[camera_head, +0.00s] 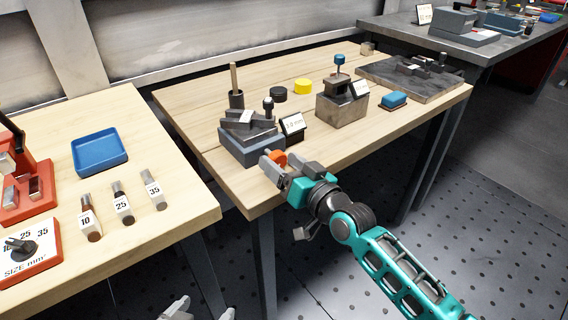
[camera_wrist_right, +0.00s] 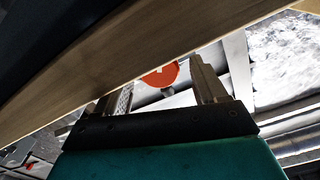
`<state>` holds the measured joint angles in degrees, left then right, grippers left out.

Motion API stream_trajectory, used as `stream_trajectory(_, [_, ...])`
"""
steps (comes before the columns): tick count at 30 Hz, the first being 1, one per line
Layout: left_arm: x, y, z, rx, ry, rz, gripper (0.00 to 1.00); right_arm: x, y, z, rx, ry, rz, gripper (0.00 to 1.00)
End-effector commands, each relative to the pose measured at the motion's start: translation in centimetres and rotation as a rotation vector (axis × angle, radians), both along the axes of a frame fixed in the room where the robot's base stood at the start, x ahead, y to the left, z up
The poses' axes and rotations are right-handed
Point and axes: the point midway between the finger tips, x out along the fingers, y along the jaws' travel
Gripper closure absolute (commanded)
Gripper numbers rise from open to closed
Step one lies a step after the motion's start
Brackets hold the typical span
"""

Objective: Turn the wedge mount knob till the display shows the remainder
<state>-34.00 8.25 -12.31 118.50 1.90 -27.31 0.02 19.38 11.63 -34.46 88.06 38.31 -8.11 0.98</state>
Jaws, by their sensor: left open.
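The wedge mount (camera_head: 252,150) is a blue-grey block with grey plates on top, at the front left of the middle bench. Its orange-red knob (camera_head: 280,158) faces the bench's front edge; it also shows as a red disc in the right wrist view (camera_wrist_right: 161,75). A small display (camera_head: 293,127) beside the mount reads about 3.0 mm. My right gripper (camera_head: 288,166) is open at the knob. In the wrist view the knob shows between its fingers (camera_wrist_right: 160,88), with no clear contact. My left gripper (camera_head: 200,312) is open, partly cut off at the bottom edge, away from the mount.
Behind the mount stand a dark cup (camera_head: 236,99) with a stick, a black cap (camera_head: 278,95) and a yellow cap (camera_head: 303,87). A brown block (camera_head: 342,108) with a blue knob stands to the right. The left bench holds a blue tray (camera_head: 100,152) and several numbered pieces.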

Motion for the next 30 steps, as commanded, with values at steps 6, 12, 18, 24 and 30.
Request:
stream_trajectory(6, [0.0, 0.0, 0.0, 0.0, 0.0, 0.0, 0.11, 0.0, 0.0, 0.0, -0.001, -0.001, 0.0, 0.29])
stream_trajectory(12, [0.0, 0.0, 0.5, 0.002, 0.0, -0.001, 0.11, -1.4, -1.1, 0.0, -0.004, 0.002, -0.001, 0.29])
stream_trajectory(18, [0.0, 0.2, 1.3, 0.008, 0.0, -0.005, 0.11, -4.9, -3.6, 0.0, -0.006, 0.003, 0.0, 0.29])
stream_trajectory(24, [0.0, 0.2, 1.8, 0.011, -0.001, -0.007, 0.11, -8.3, -6.0, 0.0, -0.003, 0.003, 0.0, 0.29])
stream_trajectory(30, [0.0, 0.2, 2.0, 0.011, -0.001, -0.007, 0.11, -10.1, -7.4, 0.0, -0.002, 0.0, -0.001, 0.29])
